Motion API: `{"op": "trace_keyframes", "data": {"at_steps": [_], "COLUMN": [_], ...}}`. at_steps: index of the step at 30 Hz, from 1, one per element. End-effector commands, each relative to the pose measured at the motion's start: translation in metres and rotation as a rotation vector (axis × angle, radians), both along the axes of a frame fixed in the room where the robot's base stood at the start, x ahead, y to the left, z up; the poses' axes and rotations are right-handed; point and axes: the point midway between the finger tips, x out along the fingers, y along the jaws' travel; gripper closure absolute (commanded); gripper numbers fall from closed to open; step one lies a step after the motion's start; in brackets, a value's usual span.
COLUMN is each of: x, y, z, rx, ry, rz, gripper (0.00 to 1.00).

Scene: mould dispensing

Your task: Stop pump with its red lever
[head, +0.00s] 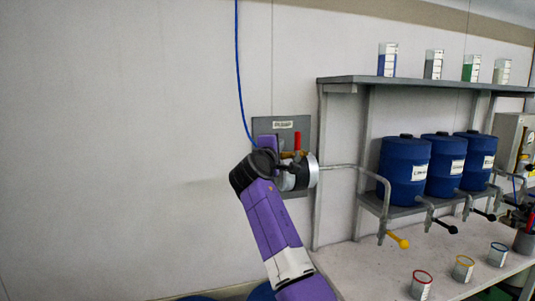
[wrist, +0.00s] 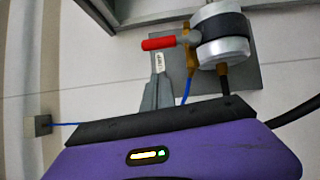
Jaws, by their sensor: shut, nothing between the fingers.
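The red lever (head: 298,141) stands upright at the pump on a grey wall plate (head: 267,127). In the wrist view the lever (wrist: 160,43) lies crosswise in the picture, its red grip pointing left from a metal hub. The pump body (head: 300,172) is a silver-white cylinder with a dark band; it also shows in the wrist view (wrist: 223,50). My gripper (wrist: 158,76) is shut and empty, its grey fingers pointing toward the lever with a small gap apparent between them. In the head view my purple arm hides the fingers and part of the pump.
A blue cable (head: 239,70) runs down the wall to the plate. To the right, a shelf unit (head: 345,80) holds blue barrels (head: 404,170) with taps and several beakers on top. Small cups (head: 421,285) stand on the bench.

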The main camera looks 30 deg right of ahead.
Motion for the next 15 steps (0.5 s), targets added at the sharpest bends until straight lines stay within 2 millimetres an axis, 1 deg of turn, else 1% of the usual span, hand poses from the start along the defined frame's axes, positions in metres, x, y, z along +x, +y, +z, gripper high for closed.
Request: {"op": "trace_keyframes", "data": {"at_steps": [2, 9, 15], "x": [-0.008, -0.033, -0.050], "y": [0.006, 0.037, 0.058], "z": [-0.004, -0.004, -0.003], "rx": [0.003, 0.002, 0.003], "ry": [0.000, -0.001, 0.000], "rz": [-0.001, -0.001, -0.001], "gripper": [1.00, 1.00, 1.00]}}
